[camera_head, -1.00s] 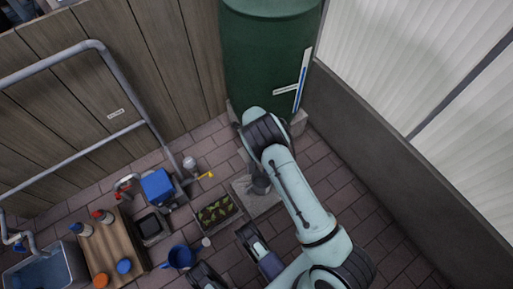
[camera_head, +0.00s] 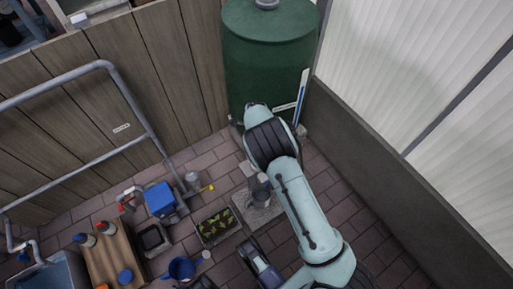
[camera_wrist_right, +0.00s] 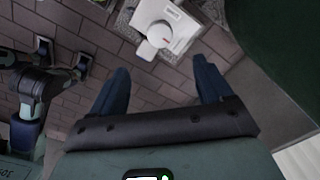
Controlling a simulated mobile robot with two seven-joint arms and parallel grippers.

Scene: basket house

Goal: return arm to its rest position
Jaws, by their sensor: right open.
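My right arm reaches up from the bottom of the head view toward the green barrel (camera_head: 268,55). Its gripper is hidden there behind the arm's end. In the right wrist view my right gripper (camera_wrist_right: 160,85) has its two blue fingers wide apart, with nothing between them. A pale round-topped object (camera_wrist_right: 165,32) lies beyond the fingertips, apart from them. Part of my left arm (camera_head: 262,268) shows at the bottom of the head view and at the left of the right wrist view.
A grey can (camera_head: 261,190) stands on a stone slab beside the arm. A planter (camera_head: 216,226), blue box (camera_head: 159,197), blue mug (camera_head: 181,268) and wooden board (camera_head: 108,258) are to the left. A metal rail (camera_head: 60,82) and low wall (camera_head: 390,175) flank the paving.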

